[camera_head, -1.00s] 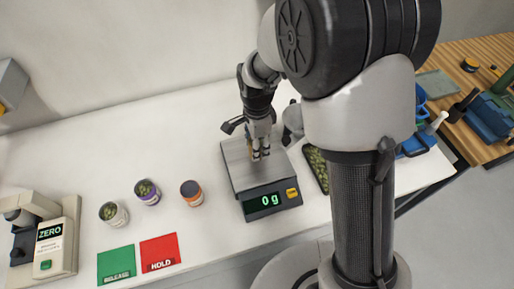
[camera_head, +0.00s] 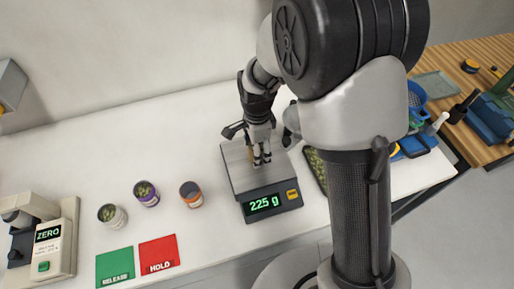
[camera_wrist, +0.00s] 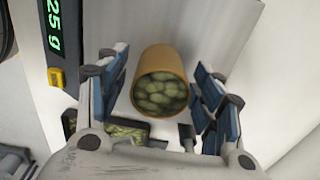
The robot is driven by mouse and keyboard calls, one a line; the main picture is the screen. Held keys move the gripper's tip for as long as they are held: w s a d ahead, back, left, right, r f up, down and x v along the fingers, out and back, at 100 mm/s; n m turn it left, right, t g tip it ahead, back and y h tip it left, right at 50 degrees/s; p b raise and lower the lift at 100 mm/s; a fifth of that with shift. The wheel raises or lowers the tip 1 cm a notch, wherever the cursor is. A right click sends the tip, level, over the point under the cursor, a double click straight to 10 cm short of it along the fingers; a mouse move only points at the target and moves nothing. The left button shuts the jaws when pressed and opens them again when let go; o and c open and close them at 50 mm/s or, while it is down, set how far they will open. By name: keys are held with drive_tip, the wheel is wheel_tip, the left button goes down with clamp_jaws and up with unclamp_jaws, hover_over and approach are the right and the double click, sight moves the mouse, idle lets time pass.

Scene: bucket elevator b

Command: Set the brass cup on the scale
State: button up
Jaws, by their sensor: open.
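The brass cup (camera_wrist: 160,65), filled with green pieces, stands on the plate of the scale (camera_wrist: 205,25). My gripper (camera_wrist: 162,88) is open, with its blue-padded fingers on either side of the cup and a gap showing on both sides. In the head view my gripper (camera_head: 261,160) is low over the plate of the scale (camera_head: 236,165), and the cup is mostly hidden behind the fingers. The scale's green display (camera_head: 264,204) reads 225 g.
Three small jars, one with an orange label (camera_head: 191,194), stand left of the scale. A green RELEASE card (camera_head: 115,266) and a red HOLD card (camera_head: 159,254) lie in front. A dark tray of green pieces (camera_head: 316,168) is close on the scale's right.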

wheel_tip(320, 180, up, 12)
drive_tip(key=p, duration=0.3)
drive_tip(key=shift+r, duration=0.25)
drive_tip(key=s+d+r+n+t, duration=0.2)
drive_tip(key=s+d+r+n, duration=0.6)
drive_tip(key=r, duration=0.3)
drive_tip(key=s+d+r+n+t, duration=0.1)
drive_tip(key=s+d+n, duration=0.1)
drive_tip(key=s, duration=0.4)
drive_tip(key=s+d+r+n+t, duration=0.1)
drive_tip(key=s+d+n, duration=0.1)
drive_tip(key=s+n, duration=0.2)
drive_tip(key=s, duration=0.3)
drive_tip(key=shift+d+r+n+t, duration=0.15)
drive_tip(key=shift+d+n+t, duration=0.15)
drive_tip(key=shift+n, duration=0.1)
wheel_tip(320, 180, down, 3)
drive_tip(key=b, duration=0.3)
